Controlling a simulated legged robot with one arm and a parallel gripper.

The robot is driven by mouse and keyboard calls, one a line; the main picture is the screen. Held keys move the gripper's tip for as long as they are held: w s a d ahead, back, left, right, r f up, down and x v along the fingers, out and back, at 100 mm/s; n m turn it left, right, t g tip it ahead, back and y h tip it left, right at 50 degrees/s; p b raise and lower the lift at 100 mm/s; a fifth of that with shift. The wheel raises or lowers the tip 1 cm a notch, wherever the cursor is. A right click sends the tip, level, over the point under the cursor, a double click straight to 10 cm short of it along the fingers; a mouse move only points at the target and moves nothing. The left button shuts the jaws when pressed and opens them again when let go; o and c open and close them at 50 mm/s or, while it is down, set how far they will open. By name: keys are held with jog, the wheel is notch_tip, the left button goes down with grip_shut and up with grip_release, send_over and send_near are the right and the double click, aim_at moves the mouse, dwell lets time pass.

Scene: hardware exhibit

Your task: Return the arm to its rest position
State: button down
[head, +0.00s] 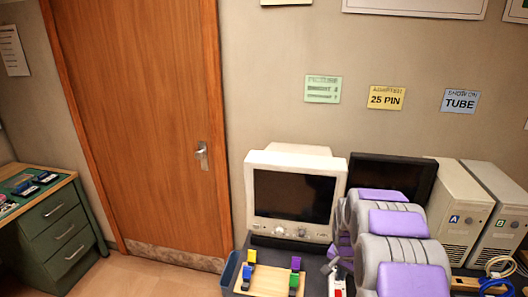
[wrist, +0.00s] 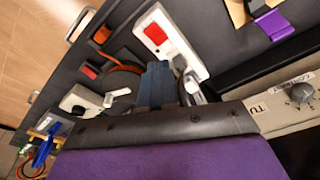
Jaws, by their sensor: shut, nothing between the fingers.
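My arm (head: 405,250), with purple and grey links, is folded at the lower right of the head view, in front of the monitors and computer towers. In the wrist view my gripper (wrist: 157,84) is shut and empty, its dark fingers over the dark bench top. A white power strip with a red rocker switch (wrist: 155,34) lies just beyond the fingertips; I cannot tell whether they touch it. In the head view the gripper is not clearly seen, as the arm hides much of that spot.
A beige CRT monitor (head: 294,196), a dark flat monitor (head: 410,170) and a computer tower (head: 455,215) stand around the arm. A wooden board (head: 262,277) holds coloured connectors. Cables cross the bench in the wrist view. Open floor (head: 150,278) lies left, before the door.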

jog(key=s+a+r+n+g, duration=0.1)
jog(key=s+a+r+n, duration=0.1)
jog(key=s+a+r, duration=0.5)
jog(key=s+a+r+n, duration=0.2)
jog(key=s+r, duration=0.4)
jog(key=s, duration=0.3)
jog(key=s+a+r+n, duration=0.1)
jog(key=s+a, duration=0.1)
jog(key=s, duration=0.5)
jog(key=s+a+r+n+g, duration=0.1)
jog(key=s+a+r+n, duration=0.1)
jog(key=s, duration=0.6)
jog(key=s+a+r+n+y, duration=0.1)
jog(key=s+a+n, duration=0.1)
jog(key=s, duration=0.6)
jog(key=shift+a+r+g, duration=0.2)
jog(key=shift+a+g, duration=0.2)
